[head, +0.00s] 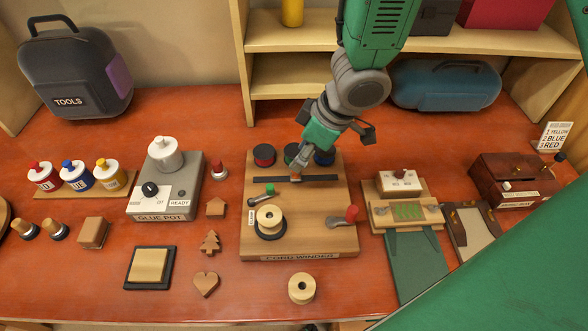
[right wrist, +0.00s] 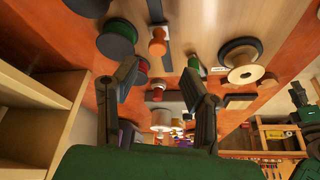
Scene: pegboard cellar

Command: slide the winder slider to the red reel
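The cord winder (head: 345,215) is a wooden board with a dark slot across it. Behind the slot stand the red reel (head: 264,154) at left, the green reel (head: 291,152) in the middle and the blue reel (head: 324,155) at right, the last two partly hidden by my gripper. My left gripper is not in view.
On the board are a cream spool (head: 269,219), a green-knobbed lever (head: 263,193) and a red-knobbed crank (head: 345,217). The glue pot (head: 160,190) stands left. A shelf (head: 290,88) rises close behind my gripper. A loose spool (head: 302,288) lies in front.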

